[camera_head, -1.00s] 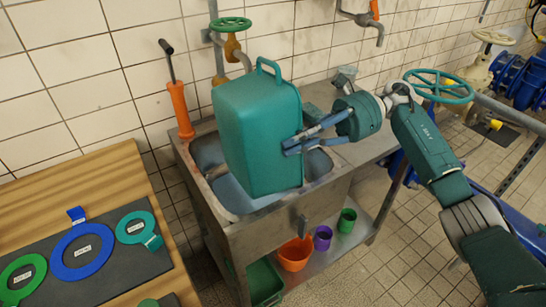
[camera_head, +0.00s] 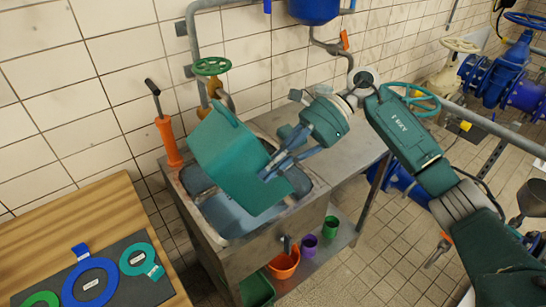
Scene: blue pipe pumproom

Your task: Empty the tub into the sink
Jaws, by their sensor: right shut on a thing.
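The teal tub (camera_head: 232,160) is tilted over the metal sink (camera_head: 222,236), its lower end leaning down to the right above the basin. My right gripper (camera_head: 272,172) is shut on the tub's right side. The tub hides part of the basin, and I cannot see into the tub. The basin floor looks bluish; I cannot tell whether it holds liquid. My left gripper is not in view.
A green-wheeled tap (camera_head: 210,67) and an orange-bodied tool (camera_head: 168,140) stand behind the sink. A wooden table (camera_head: 60,235) with coloured rings is at left. An orange bucket (camera_head: 285,265) and small cups sit on the shelf below. The counter right of the sink is mostly clear.

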